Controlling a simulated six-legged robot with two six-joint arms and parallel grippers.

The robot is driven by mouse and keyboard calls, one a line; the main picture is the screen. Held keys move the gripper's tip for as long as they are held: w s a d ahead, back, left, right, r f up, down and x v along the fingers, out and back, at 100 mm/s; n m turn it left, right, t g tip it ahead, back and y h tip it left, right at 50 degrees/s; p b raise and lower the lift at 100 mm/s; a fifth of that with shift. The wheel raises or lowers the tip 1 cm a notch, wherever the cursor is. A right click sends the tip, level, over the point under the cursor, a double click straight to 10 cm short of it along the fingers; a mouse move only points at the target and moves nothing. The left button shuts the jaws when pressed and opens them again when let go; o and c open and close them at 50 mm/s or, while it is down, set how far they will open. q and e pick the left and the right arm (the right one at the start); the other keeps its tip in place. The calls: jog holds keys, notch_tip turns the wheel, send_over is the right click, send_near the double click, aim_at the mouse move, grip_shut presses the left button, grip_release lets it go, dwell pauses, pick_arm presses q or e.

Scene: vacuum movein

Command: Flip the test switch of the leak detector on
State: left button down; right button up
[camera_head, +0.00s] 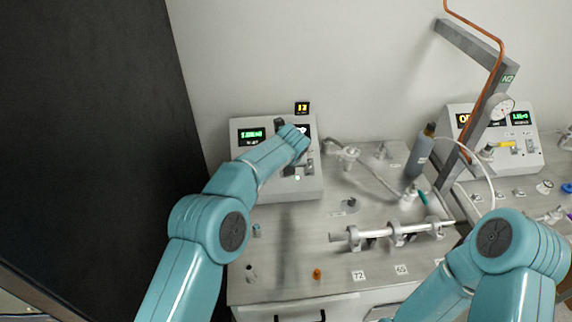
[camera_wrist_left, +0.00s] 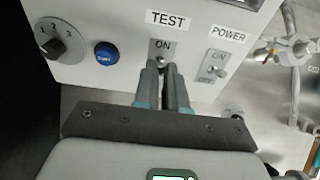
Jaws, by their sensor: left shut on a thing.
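The leak detector (camera_head: 311,185) is a grey box with a green display (camera_head: 251,135) at the back left of the bench in the head view. In the left wrist view its panel carries a TEST label (camera_wrist_left: 168,20) above the test switch (camera_wrist_left: 162,61), with ON printed over the lever. My left gripper (camera_wrist_left: 163,70) is shut on the test switch lever at its fingertips. The fingers largely hide the lever, so its position is hard to tell. My left arm covers part of the detector in the head view. My right gripper is out of view; only part of that arm shows.
Beside the test switch are a power switch (camera_wrist_left: 219,72), a blue button (camera_wrist_left: 107,53) and a rotary knob (camera_wrist_left: 60,43). To the right on the bench are a metal tube on supports (camera_head: 400,231), a grey bottle (camera_head: 420,157) and a second instrument box (camera_head: 525,155).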

pick_arm(q)
jog(key=c, duration=1.2)
grip_release()
jog(key=shift+f, duration=0.1)
jog(key=shift+s+r+b, duration=0.25)
jog(key=shift+r+b, duration=0.05)
jog(key=shift+r, duration=0.2)
jog(key=b+v, duration=0.3)
jog(key=v, duration=1.2)
jog(key=shift+s, duration=0.1)
